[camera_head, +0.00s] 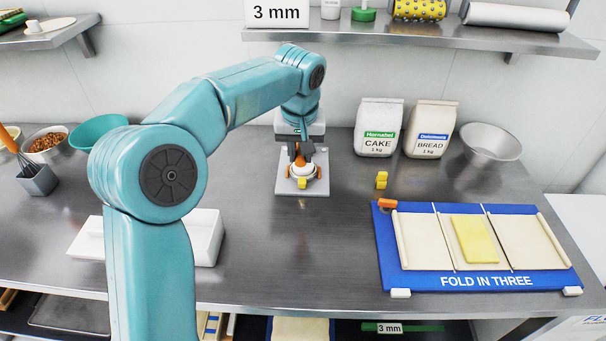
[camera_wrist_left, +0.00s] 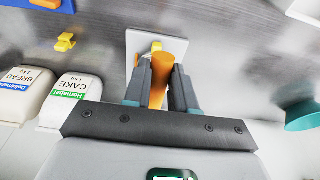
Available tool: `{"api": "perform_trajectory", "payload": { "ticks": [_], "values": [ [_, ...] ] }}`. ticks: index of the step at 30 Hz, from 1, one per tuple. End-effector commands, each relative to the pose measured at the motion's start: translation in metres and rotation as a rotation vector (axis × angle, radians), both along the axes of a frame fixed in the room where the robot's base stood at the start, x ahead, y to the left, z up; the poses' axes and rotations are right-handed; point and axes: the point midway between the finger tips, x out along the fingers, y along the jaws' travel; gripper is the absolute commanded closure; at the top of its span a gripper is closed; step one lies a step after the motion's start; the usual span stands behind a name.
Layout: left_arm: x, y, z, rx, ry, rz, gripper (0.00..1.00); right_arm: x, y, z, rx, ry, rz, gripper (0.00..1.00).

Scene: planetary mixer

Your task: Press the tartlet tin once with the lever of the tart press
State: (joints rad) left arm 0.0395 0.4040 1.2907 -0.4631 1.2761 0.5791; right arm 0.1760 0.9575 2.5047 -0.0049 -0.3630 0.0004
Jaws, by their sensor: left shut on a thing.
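The tart press stands on the steel bench in the middle of the head view, on a pale square base plate (camera_head: 286,183). Its orange lever shows in the left wrist view (camera_wrist_left: 161,70) between my two fingers. My left gripper (camera_head: 301,149) is over the press and is shut on this lever. A round white part (camera_head: 303,171) sits low on the press, with a yellow piece (camera_head: 302,183) at its front. The tartlet tin cannot be made out under the press parts. My right gripper is in neither view.
Flour bags (camera_head: 378,128) and a steel bowl (camera_head: 490,143) stand at the back right. A small yellow piece (camera_head: 381,180) stands right of the press. A blue mat (camera_head: 420,281) lies at the front right. A white tray (camera_head: 208,240) is at the left. A shelf (camera_head: 400,35) runs above.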

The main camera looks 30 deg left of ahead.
Motion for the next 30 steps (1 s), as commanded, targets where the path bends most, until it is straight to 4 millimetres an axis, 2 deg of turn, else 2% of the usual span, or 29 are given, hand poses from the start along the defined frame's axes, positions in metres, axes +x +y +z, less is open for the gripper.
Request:
{"api": "perform_trajectory", "payload": {
  "ticks": [1, 5, 17, 30],
  "values": [
    [0.000, 0.000, 0.010, 0.001, -0.004, -0.001, 1.00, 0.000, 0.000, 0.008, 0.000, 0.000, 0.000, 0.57],
    [0.000, 0.000, 0.020, 0.001, -0.007, -0.002, 1.00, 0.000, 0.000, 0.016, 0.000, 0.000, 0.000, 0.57],
    [0.001, 0.000, 0.022, 0.003, -0.012, -0.001, 1.00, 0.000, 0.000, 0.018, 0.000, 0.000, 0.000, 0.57],
    [0.003, 0.002, 0.050, 0.004, -0.015, 0.000, 1.00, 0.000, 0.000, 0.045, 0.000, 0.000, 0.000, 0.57]
  ]
}}
